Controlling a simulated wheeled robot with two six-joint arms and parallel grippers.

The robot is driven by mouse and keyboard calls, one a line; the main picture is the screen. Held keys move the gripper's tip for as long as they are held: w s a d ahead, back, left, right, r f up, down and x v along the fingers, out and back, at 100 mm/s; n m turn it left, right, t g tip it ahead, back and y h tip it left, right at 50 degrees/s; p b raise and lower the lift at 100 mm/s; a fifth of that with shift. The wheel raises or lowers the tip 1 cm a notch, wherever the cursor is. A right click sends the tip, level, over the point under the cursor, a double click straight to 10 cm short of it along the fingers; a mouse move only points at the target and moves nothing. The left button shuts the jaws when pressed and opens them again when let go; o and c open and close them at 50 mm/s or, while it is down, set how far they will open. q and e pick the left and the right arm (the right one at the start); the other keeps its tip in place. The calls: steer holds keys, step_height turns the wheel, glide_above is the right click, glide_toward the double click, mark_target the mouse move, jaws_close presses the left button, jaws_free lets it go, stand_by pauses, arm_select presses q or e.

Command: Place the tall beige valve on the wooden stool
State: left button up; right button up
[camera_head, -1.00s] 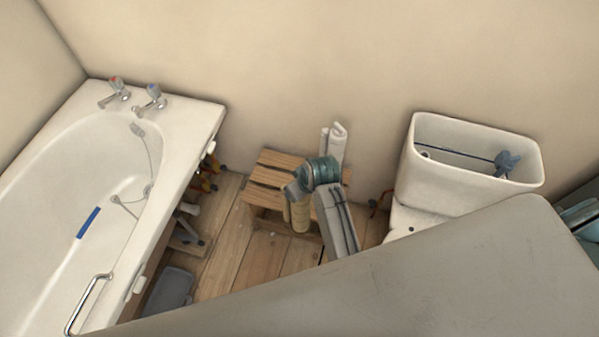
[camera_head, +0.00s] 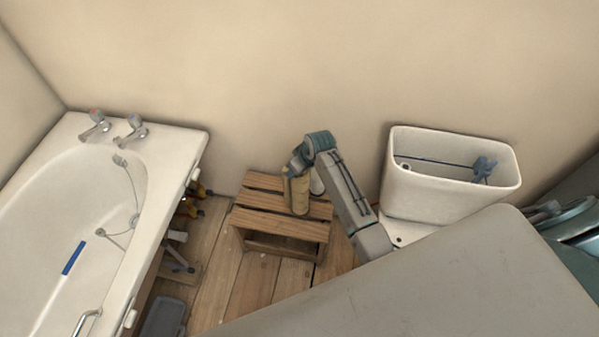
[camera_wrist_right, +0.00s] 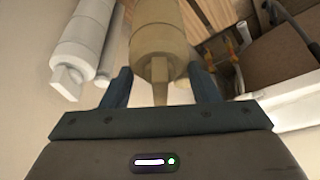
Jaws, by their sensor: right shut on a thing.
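The tall beige valve (camera_head: 299,192) is upright over the slatted top of the wooden stool (camera_head: 275,225). Its lower end overlaps the slats; I cannot tell whether it touches them. My right gripper (camera_head: 297,168) is at the valve's upper end. In the right wrist view the gripper (camera_wrist_right: 160,88) has its two fingers on either side of the beige valve (camera_wrist_right: 158,42), shut on it. Part of the stool (camera_wrist_right: 212,14) shows beyond it there. My left gripper is not in view.
A white cylindrical piece (camera_wrist_right: 82,35) stands beside the valve, mostly hidden in the head view. The bathtub (camera_head: 165,190) is left, the open toilet cistern (camera_head: 450,185) right. A large grey surface (camera_head: 420,285) fills the lower right. The stool's front slats are clear.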

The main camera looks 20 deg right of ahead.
steer(key=shift+f, duration=1.45)
steer(key=o, duration=1.6)
steer(key=shift+s+f, duration=0.1)
steer(key=shift+f, duration=0.05)
steer(key=shift+o, duration=0.2)
steer(key=v, duration=1.2)
